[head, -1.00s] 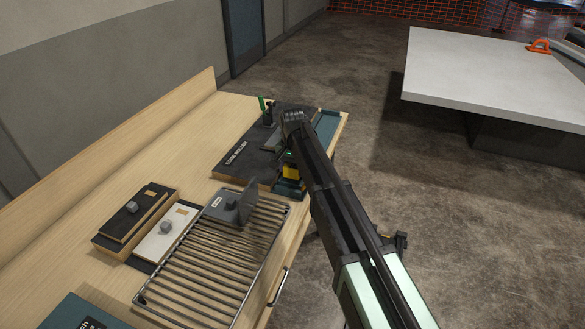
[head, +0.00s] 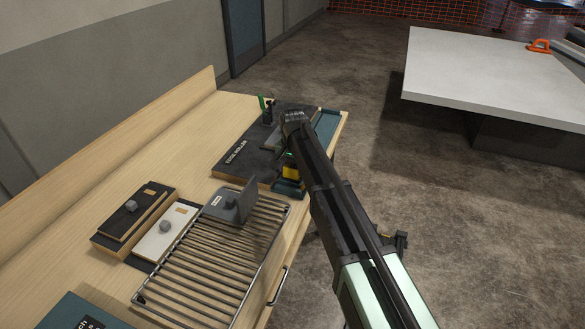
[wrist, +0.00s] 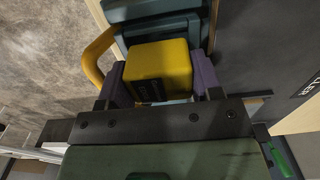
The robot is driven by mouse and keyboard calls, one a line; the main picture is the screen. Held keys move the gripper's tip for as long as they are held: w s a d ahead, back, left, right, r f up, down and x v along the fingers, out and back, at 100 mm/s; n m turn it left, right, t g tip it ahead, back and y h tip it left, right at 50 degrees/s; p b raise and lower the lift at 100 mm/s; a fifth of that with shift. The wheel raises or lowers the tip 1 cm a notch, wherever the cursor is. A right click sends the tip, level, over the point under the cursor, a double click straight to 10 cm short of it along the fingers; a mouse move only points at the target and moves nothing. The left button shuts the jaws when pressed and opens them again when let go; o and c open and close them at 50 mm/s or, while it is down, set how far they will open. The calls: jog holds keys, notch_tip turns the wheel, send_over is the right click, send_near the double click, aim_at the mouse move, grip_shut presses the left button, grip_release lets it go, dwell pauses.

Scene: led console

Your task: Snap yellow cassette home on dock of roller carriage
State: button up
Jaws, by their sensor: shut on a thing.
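The yellow cassette (wrist: 160,68) sits between the two purple fingers of my gripper (wrist: 164,84) in the wrist view, and the gripper is shut on it. A curved yellow handle (wrist: 95,58) shows at its left. Stepped teal parts (wrist: 165,28), which look like the carriage and its dock, lie right beyond the cassette. In the head view, a small patch of the cassette (head: 290,172) shows beside my arm, just above the teal carriage part (head: 288,187). My arm hides the fingers there. I cannot tell whether the cassette is seated on the dock.
The dark edge roller board (head: 238,155) lies beside the carriage on the wooden bench (head: 200,135). A wire rack (head: 205,270) with a grey bracket (head: 232,205) is nearer. A green-handled tool (head: 265,108) stands behind.

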jog(key=shift+f+b, duration=0.8)
jog(key=shift+f, duration=0.05)
dwell(0.5)
dwell(0.4)
jog(key=o, duration=1)
jog(key=shift+o, duration=0.2)
notch_tip(320, 180, up, 11)
jog(key=p, duration=1.1)
jog(key=shift+r, duration=0.1)
